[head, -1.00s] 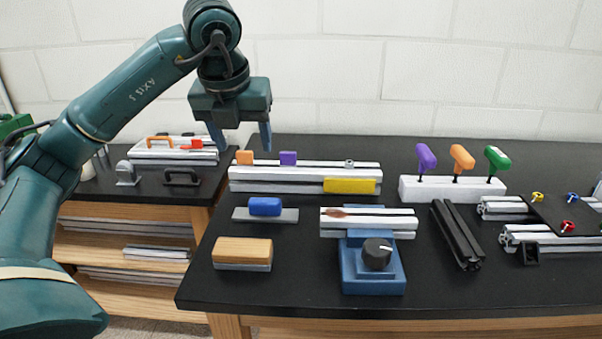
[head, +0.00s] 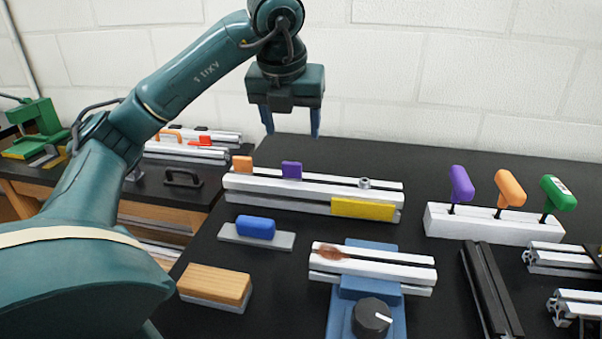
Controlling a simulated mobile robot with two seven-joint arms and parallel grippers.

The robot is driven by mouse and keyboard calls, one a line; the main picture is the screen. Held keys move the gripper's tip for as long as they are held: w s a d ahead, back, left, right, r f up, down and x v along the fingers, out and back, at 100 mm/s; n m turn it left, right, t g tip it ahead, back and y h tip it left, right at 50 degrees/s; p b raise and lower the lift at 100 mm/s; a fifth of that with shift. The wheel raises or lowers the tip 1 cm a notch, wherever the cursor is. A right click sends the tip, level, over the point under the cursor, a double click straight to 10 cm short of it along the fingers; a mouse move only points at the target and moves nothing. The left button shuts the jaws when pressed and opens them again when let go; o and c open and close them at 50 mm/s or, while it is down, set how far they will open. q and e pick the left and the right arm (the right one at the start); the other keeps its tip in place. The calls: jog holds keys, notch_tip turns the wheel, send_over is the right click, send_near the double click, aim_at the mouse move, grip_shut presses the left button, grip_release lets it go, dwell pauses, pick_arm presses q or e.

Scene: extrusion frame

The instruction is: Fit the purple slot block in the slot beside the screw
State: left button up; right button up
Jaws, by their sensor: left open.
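The purple slot block (head: 291,170) stands on the top of the white extrusion rail (head: 316,183) at the back of the bench, to the right of an orange block (head: 242,164). A small grey screw (head: 364,183) sits on the same rail, farther right. A yellow piece (head: 363,208) is on the rail's front face below the screw. My left gripper (head: 291,121) is open and empty, with its fingers pointing down above and behind the purple block. My right gripper is not in view.
A blue clamp (head: 346,310) holding a short rail (head: 371,263) stands in front. A blue-handled block (head: 255,228) and a wood-topped block (head: 215,286) lie front left. A white holder (head: 486,226) with coloured-handled drivers stands right. Black bench between them is bare.

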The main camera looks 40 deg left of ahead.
aim_at(292, 163)
pick_arm(q)
jog(key=x, duration=1.1)
jog(key=shift+s+a+f+b, duration=0.25)
jog(key=shift+a+b, duration=0.15)
jog(key=c, duration=1.1)
jog(key=shift+r, duration=0.1)
